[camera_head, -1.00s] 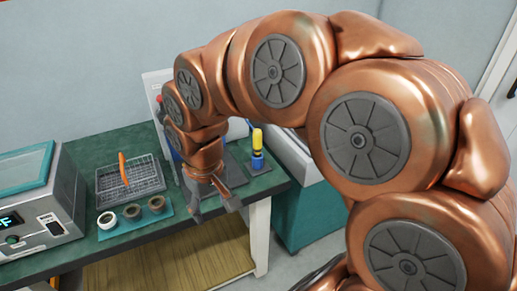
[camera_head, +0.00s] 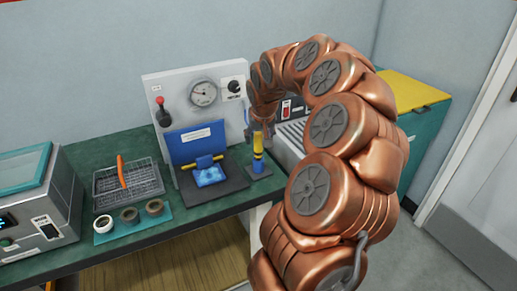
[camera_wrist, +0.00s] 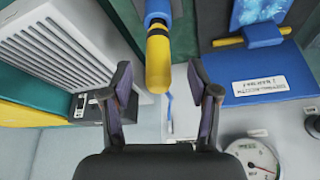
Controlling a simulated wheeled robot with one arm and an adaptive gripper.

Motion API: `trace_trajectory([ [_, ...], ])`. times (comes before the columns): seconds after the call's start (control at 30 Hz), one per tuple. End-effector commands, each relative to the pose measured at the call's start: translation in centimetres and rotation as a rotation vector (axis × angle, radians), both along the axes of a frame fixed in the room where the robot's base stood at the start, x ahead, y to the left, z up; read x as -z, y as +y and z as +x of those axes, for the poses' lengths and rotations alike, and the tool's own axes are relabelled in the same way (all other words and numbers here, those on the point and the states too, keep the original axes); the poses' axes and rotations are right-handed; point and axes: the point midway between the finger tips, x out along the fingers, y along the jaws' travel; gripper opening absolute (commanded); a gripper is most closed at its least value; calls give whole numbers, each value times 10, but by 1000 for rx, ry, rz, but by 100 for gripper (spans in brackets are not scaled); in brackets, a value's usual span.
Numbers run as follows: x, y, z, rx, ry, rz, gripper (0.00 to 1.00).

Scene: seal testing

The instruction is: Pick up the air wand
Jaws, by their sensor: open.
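The air wand (camera_head: 258,158), yellow with blue and dark bands, stands upright in a small dark base at the right end of the green table. It also shows in the wrist view (camera_wrist: 158,58), its rounded yellow end reaching toward the gap between my fingers. My gripper (camera_wrist: 158,80) is open and empty, with one dark finger on each side of that yellow end. I see no contact. In the head view my gripper is at the top of the wand, partly hidden by my arm.
The test rig's grey panel (camera_head: 168,87) with gauge and blue lid (camera_head: 197,138) stands just left of the wand. A ribbed grey machine (camera_wrist: 50,48) is close on the other side. A wire basket (camera_head: 105,188) and several rings lie farther left.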

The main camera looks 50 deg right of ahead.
Motion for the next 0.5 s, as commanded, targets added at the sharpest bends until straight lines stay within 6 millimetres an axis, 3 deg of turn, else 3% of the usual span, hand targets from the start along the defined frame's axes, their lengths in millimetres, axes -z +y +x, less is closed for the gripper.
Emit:
trace_trajectory([
  [0.27,13,-6,6,-1,4,2,60],
  [0.5,39,-15,16,-1,3,1,60],
])
